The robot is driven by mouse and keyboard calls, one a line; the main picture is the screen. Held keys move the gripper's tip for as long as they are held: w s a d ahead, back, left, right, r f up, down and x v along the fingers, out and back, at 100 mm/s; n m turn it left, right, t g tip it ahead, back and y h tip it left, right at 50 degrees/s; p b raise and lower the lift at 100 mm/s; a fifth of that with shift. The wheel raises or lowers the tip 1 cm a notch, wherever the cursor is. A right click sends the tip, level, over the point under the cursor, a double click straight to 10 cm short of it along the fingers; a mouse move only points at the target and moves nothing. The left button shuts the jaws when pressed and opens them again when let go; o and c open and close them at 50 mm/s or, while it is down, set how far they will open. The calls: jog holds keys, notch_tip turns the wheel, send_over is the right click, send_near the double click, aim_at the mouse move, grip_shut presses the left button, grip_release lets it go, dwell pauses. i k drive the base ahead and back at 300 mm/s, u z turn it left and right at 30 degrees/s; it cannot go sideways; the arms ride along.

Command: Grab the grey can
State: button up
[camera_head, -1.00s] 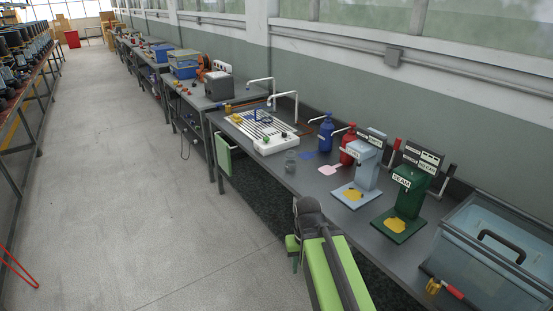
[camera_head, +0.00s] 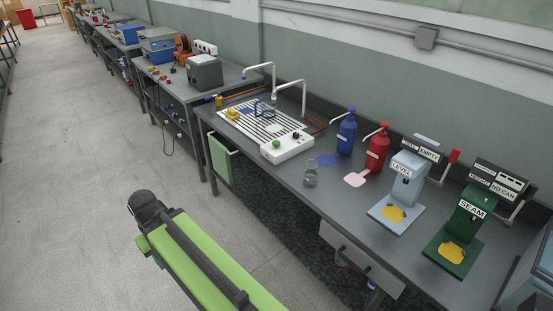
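A small grey can (camera_head: 311,178) stands upright on the dark grey bench top (camera_head: 270,180), near its front edge. It is in front of the blue pump bottle and beside the white control box. It is small in the picture, so I cannot make out its details. My green and black arm shows at the bottom left, over the floor and well apart from the can. I cannot see my gripper's fingers in this view.
Behind the can stand a blue pump bottle (camera_head: 346,133) and a red pump bottle (camera_head: 376,148). A light blue LEVEL station (camera_head: 405,180) and a green SEAM station (camera_head: 468,225) stand to the right. A slatted drain rack (camera_head: 265,122) lies left. The floor aisle is clear.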

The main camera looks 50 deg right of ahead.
aim_at(310, 175)
jog(key=z, duration=0.15)
jog(key=i, duration=1.4)
jog(key=z, duration=0.55)
jog(key=k, duration=0.85)
jog(key=z, duration=0.15)
jog(key=i, duration=0.9)
